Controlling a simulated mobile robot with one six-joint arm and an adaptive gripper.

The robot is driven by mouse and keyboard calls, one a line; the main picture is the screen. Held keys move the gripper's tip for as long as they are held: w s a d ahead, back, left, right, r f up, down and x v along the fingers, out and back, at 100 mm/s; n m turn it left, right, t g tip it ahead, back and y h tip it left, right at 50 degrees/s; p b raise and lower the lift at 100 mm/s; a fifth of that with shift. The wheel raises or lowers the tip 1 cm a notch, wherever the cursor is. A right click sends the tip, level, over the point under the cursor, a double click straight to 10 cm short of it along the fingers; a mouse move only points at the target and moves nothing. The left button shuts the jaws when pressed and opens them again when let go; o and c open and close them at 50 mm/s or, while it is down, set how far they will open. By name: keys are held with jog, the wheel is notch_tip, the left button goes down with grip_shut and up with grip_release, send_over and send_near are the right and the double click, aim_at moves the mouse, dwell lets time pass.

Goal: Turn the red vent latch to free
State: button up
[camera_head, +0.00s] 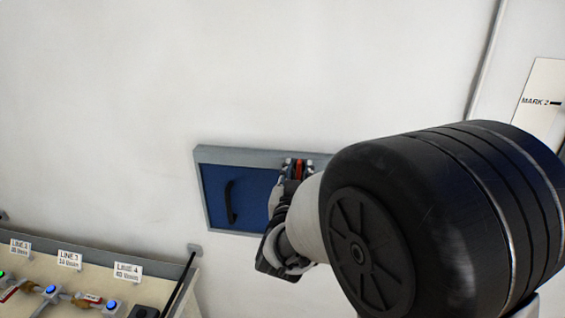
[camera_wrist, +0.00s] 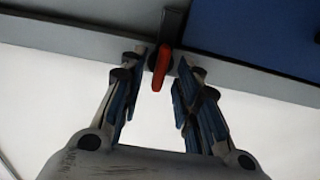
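The red vent latch (camera_wrist: 161,68) sits at the edge of the blue panel's grey frame in the wrist view. It hangs from a dark mount and points down in that picture. My gripper (camera_wrist: 162,62) is open, with one finger on each side of the latch and a visible gap to each. In the head view the latch (camera_head: 299,169) shows as a small red spot between the fingertips of my gripper (camera_head: 298,168). The blue vent panel (camera_head: 252,199) is set in a grey frame on the wall. My arm hides its right part.
A black handle (camera_head: 229,201) stands out from the panel's left side. A bench (camera_head: 100,285) with valves, blue-lit buttons and line labels is at the lower left. A "MARK 2" board (camera_head: 541,100) is on the wall at the right. The wall above the panel is bare.

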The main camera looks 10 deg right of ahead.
jog(key=shift+w+d, duration=0.15)
jog(key=shift+w, duration=0.25)
grip_shut()
